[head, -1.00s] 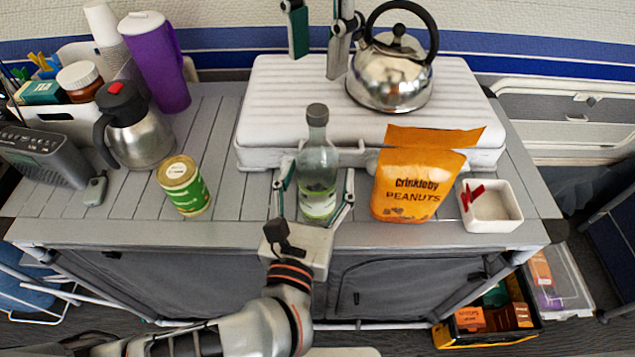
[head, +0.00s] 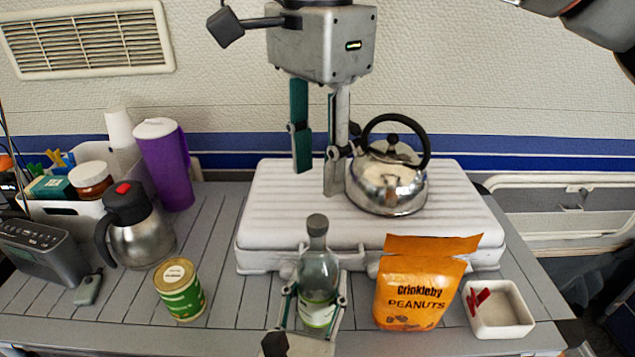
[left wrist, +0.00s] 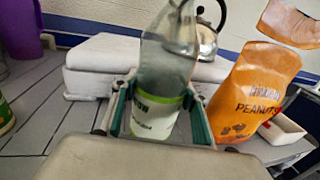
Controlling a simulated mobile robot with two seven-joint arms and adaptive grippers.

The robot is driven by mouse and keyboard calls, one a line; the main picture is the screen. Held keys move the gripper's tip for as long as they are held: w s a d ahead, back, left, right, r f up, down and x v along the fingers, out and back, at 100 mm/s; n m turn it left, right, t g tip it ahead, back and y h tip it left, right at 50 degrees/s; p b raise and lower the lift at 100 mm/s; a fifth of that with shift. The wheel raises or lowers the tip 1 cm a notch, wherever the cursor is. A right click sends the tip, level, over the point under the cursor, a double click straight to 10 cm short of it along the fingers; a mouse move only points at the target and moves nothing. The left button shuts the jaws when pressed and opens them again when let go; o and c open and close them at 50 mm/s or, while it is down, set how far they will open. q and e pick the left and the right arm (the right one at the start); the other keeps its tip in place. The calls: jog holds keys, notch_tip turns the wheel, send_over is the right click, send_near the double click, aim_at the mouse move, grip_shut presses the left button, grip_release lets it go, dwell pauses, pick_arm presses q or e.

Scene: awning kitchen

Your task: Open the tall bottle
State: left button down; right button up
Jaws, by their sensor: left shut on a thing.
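The tall bottle (head: 319,270) is clear glass with a dark grey cap (head: 317,224) and a green and white label. It stands upright on the table, in front of the white case. My left gripper (head: 314,294) is shut on its lower part, one finger on each side. In the left wrist view the fingers (left wrist: 160,112) flank the bottle's label (left wrist: 155,118), and the cap is out of frame. My right gripper (head: 318,178) points down above the bottle in the picture, its fingers apart with nothing between them.
A steel kettle (head: 385,187) stands on the white case (head: 270,220), close to my right gripper in the picture. An orange peanut bag (head: 420,292) and white dish (head: 500,318) are right of the bottle. A green can (head: 181,296), steel jug (head: 145,235) and purple tumbler (head: 168,170) are left.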

aim_at(317, 220)
jog(key=m, duration=0.6)
jog(key=shift+m, duration=0.3)
jog(key=m, duration=3.6)
jog(key=shift+m, duration=0.3)
jog(key=m, duration=0.4)
jog(key=shift+m, duration=0.4)
jog(key=shift+f, duration=4)
